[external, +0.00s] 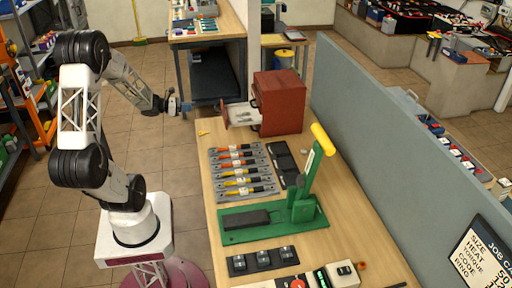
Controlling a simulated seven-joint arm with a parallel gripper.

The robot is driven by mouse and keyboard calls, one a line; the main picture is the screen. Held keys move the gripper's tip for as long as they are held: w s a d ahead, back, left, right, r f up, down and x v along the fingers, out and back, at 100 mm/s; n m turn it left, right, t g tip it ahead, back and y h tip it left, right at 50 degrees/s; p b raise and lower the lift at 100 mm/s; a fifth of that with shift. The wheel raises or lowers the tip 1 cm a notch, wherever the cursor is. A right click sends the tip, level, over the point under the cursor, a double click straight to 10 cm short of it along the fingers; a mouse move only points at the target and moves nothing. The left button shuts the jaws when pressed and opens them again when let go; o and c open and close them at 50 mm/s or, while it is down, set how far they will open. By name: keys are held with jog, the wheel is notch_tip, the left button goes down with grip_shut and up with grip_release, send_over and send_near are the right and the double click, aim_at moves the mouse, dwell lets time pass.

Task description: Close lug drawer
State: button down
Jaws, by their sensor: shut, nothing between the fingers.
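A red-brown cabinet (282,104) stands on the far part of the wooden workbench. A pale grey drawer (239,108) sticks out of its left side, pulled open, with its front panel facing my arm. I cannot make out clearly what lies in the drawer. My gripper (187,107) is shut and empty. It is in the air to the left of the drawer front, apart from it, with a visible gap between them.
The workbench (218,179) holds a grey tray of colored-handled tools (243,172), a dark tray (283,160) and a green press with a yellow-tipped lever (310,170). A small yellow item (204,133) lies near the left edge. A grey-blue partition (368,130) runs along the right.

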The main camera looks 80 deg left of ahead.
send_near(222, 103)
jog(key=shift+w+a+f, duration=0.1)
jog(key=shift+w+f, duration=0.75)
jog(key=shift+f, duration=0.3)
jog(key=shift+w+f, duration=0.8)
jog(key=shift+f, duration=0.35)
jog(key=shift+w, duration=0.15)
jog(key=r+x, duration=0.1)
jog(key=x, duration=0.4)
jog(key=r+x, duration=0.1)
jog(key=x, duration=0.4)
jog(key=r+x, duration=0.1)
jog(key=x, duration=0.4)
jog(key=shift+w+r, duration=0.15)
jog(key=shift+w, duration=0.45)
jog(key=shift+w+r, duration=0.15)
jog(key=shift+w, duration=0.45)
jog(key=shift+w, duration=0.1)
jog(key=shift+v, duration=4.2)
jog(key=shift+f, duration=0.25)
